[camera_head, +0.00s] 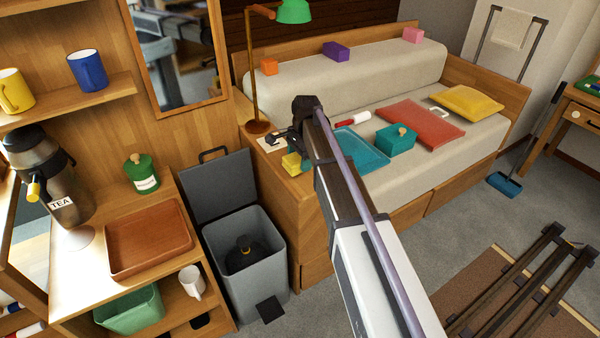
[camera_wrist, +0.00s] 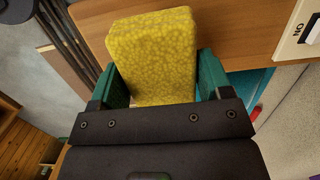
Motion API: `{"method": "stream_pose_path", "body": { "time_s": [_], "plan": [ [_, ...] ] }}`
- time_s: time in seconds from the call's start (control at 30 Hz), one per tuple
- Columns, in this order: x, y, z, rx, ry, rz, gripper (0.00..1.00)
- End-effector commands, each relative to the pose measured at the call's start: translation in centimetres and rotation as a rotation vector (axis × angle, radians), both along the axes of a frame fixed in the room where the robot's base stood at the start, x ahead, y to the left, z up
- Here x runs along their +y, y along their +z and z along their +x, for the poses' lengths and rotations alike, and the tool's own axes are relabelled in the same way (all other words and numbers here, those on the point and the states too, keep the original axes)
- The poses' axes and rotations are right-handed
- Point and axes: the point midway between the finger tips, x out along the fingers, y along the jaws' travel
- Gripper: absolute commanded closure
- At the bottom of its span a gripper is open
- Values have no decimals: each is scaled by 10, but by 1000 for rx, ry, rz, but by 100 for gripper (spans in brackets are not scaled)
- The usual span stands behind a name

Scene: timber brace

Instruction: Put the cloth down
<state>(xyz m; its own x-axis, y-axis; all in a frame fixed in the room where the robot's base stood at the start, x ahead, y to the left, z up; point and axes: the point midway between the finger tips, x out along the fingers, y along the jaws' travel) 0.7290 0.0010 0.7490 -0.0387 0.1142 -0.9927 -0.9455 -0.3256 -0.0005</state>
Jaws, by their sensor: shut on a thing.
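The cloth (camera_wrist: 152,55) is a yellow, mottled, thick block-like piece. In the wrist view it sits between the two green fingers of my gripper (camera_wrist: 161,82), which is shut on it. In the head view the cloth (camera_head: 291,163) shows as a small yellow patch at the end of my arm, over the wooden cabinet top (camera_head: 250,133) beside the sofa. My gripper (camera_head: 297,150) is partly hidden there by my own arm. I cannot tell whether the cloth touches the wood.
A brass lamp (camera_head: 255,80) with a green shade and a white plate (camera_head: 270,143) stand on the cabinet top. A teal tray (camera_head: 362,152) and teal box (camera_head: 396,138) lie on the sofa seat. An open grey bin (camera_head: 250,285) is left of the cabinet.

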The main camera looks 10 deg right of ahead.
Motion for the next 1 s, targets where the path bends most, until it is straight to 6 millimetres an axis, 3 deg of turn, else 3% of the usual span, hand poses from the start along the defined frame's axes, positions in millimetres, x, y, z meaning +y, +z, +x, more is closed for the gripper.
{"method": "stream_pose_path", "body": {
  "time_s": [0.03, 0.13, 0.5, 0.53, 0.7, 0.8, 1.0],
  "plan": [
    [0, -18, 0, 0, 0, 0, 47],
    [0, -36, 0, 0, 0, 0, 47],
    [0, -36, 0, 0, 0, 0, 47],
    [0, -35, 0, 0, 0, 0, 27],
    [0, -34, 0, 0, 0, 0, 11],
    [0, -34, 0, 0, 0, 0, 3],
    [0, -34, 0, 0, 0, 0, 3]
  ]
}}
